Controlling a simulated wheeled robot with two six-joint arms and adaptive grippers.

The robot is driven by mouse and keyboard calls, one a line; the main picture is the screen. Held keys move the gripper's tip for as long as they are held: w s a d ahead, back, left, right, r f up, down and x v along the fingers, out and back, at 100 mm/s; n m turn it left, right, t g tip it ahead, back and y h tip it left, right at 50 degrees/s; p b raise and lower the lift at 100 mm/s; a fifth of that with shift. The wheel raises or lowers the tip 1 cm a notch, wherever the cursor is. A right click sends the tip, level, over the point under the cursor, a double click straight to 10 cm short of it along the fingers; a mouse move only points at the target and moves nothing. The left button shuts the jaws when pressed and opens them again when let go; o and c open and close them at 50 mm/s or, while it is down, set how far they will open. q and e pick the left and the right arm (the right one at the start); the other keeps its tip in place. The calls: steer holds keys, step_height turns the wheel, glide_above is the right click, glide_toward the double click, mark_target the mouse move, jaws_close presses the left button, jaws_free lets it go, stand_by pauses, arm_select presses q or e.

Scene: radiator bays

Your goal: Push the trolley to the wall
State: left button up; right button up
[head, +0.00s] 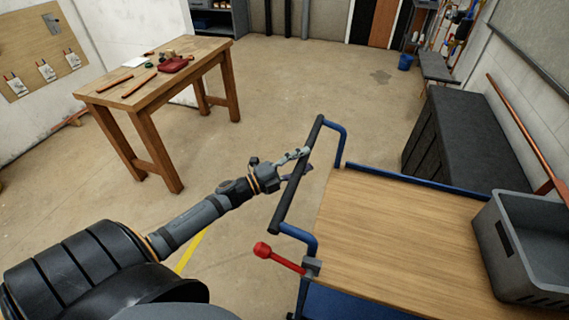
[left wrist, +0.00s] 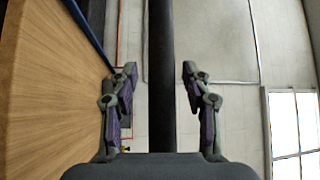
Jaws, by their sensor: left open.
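The trolley has a wooden deck (head: 400,240), a blue frame and a black-sleeved push handle (head: 287,190) on its left side. A red-knobbed lever (head: 275,257) sticks out near the deck's front left corner. My left gripper (head: 301,163) is open at the handle, with its fingers on either side of the bar. In the left wrist view the dark handle bar (left wrist: 161,80) runs between the open fingers (left wrist: 160,88), with gaps on both sides. The wooden deck also shows at the left there. My right gripper is not in view. The wall (head: 520,90) is at the right.
A grey crate (head: 507,265) stands on the trolley's right end. A wooden workbench (head: 150,90) with tools stands at the left. A dark bench or chest (head: 455,140) is along the right wall, and a blue bucket (head: 405,62) is at the back. The middle floor is clear.

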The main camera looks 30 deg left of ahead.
arm_select(q)
steer(key=v, duration=1)
steer(key=shift+s+a, duration=0.15)
steer(key=shift+s, duration=0.2)
steer(key=shift+f, duration=0.1)
